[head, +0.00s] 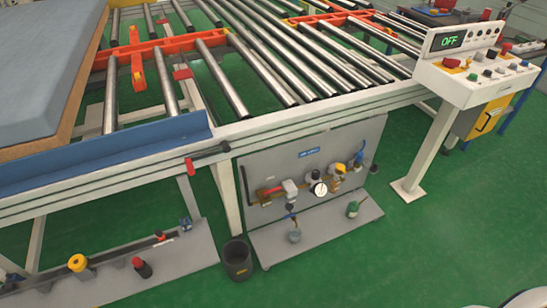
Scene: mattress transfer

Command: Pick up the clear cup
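A small pale, see-through vessel, which looks like the clear cup (294,236), sits low on the grey ledge (325,236) under the conveyor frame. It is below the valves and the round gauge. It is too small to tell whether it is empty. Neither of my grippers is in view, and nothing is touching the cup.
The roller conveyor (290,85) overhangs behind. A control console (470,70) stands at right. Green floor (430,240) is clear at lower right.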

